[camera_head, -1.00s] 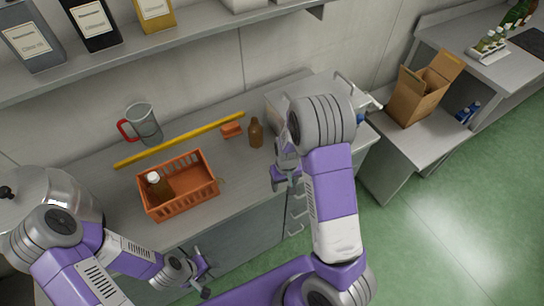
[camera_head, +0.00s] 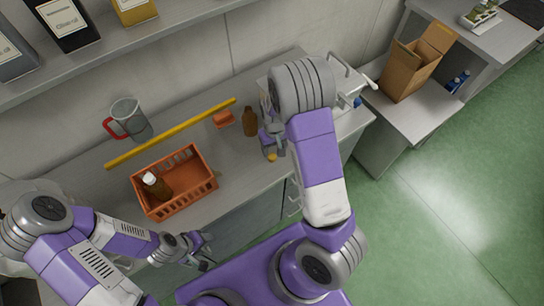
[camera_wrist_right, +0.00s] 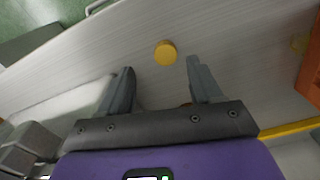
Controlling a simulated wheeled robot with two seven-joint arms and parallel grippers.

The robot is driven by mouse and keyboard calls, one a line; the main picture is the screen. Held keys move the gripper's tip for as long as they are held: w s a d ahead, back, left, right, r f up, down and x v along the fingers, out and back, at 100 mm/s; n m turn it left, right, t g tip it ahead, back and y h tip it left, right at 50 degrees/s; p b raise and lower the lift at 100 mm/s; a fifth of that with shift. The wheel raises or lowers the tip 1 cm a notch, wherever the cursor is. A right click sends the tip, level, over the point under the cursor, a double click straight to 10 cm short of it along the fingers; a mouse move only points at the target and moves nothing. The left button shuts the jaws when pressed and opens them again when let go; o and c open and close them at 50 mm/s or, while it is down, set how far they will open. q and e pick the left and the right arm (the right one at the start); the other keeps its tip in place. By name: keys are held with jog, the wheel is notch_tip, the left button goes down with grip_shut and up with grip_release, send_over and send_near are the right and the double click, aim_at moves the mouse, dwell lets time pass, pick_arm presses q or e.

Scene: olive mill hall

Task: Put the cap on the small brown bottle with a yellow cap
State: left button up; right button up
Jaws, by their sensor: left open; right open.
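The small brown bottle (camera_head: 249,123) stands upright and uncapped on the counter, just left of my right gripper in the head view. The yellow cap (camera_head: 272,157) lies on the counter just below my right gripper (camera_head: 270,146). In the right wrist view the cap (camera_wrist_right: 165,53) shows as a yellow disc ahead of and between the two open fingers (camera_wrist_right: 163,82), not touched by them. My right gripper is open and empty. My left gripper (camera_head: 205,250) is open and empty in front of the counter's edge.
An orange crate (camera_head: 196,192) holds a brown bottle with a white cap (camera_head: 157,187). Behind are a yellow bar (camera_head: 170,133), an orange block (camera_head: 223,118) and a red-handled jug (camera_head: 130,120). A metal appliance (camera_head: 350,90) stands at the right. Counter between crate and cap is clear.

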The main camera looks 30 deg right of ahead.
aim_at(272, 156)
jog(key=shift+w+a+f, duration=0.15)
jog(key=shift+a+f, duration=0.05)
jog(key=shift+f, duration=1.1)
jog(key=shift+w+a+f, duration=0.1)
jog(key=shift+a+f, duration=0.05)
jog(key=shift+f, duration=1.1)
jog(key=c, duration=1.1)
notch_tip(272, 156, up, 10)
jog(key=shift+r+p, duration=0.1)
jog(key=shift+p, duration=0.3)
